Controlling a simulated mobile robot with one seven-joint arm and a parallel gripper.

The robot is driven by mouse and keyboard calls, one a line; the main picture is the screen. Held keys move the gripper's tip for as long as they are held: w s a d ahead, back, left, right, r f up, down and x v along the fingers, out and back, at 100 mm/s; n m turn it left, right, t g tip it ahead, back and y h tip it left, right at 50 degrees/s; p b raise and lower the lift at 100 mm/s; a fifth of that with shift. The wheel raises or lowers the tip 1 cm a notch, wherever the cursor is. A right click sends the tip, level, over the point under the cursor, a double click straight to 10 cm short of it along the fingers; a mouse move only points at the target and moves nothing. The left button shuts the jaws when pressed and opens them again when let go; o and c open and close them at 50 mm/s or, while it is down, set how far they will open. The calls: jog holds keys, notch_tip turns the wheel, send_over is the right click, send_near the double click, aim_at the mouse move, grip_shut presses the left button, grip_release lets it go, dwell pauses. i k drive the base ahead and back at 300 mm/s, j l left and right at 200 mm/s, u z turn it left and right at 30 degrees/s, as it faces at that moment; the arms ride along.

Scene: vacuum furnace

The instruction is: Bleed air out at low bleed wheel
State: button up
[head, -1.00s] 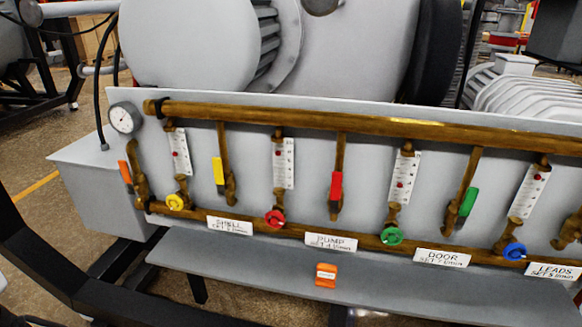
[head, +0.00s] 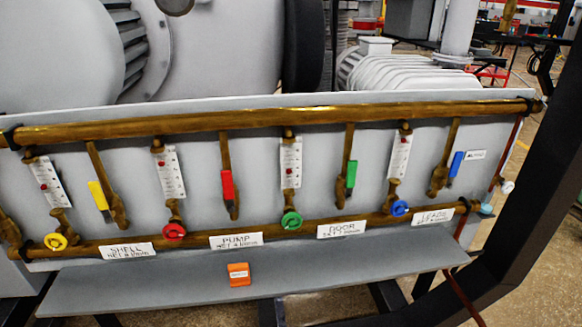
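A manifold panel (head: 350,205) with brass pipes spans the view. At its right end, a small white round knob or wheel (head: 507,187) sits at the lower end of a thin reddish tube. A pale blue fitting (head: 487,209) is just below and left of it, at the end of the lower brass pipe (head: 290,238). No readable label names either as the low bleed wheel, so I cannot tell which it is. The upper brass pipe (head: 270,118) runs along the panel top. My gripper is not in view.
Yellow (head: 55,242), red (head: 174,232), green (head: 291,221) and blue (head: 400,208) wheels sit under white flow gauges. Coloured levers stand between them. An orange tag block (head: 238,274) is on the grey shelf (head: 180,285). A thick black frame bar (head: 530,190) slants along the right side.

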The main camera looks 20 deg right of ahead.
aim_at(507, 187)
jog(key=k+l, duration=0.15)
jog(key=k+l+z, duration=0.1)
jog(key=z, duration=0.2)
jog(key=k+l+z, duration=0.1)
jog(key=l+z, duration=0.2)
jog(key=i+z, duration=0.15)
jog(key=z, duration=0.2)
jog(key=i+z, duration=0.2)
jog(key=z, duration=0.2)
jog(key=i+j+z, duration=0.15)
jog(key=z, duration=0.2)
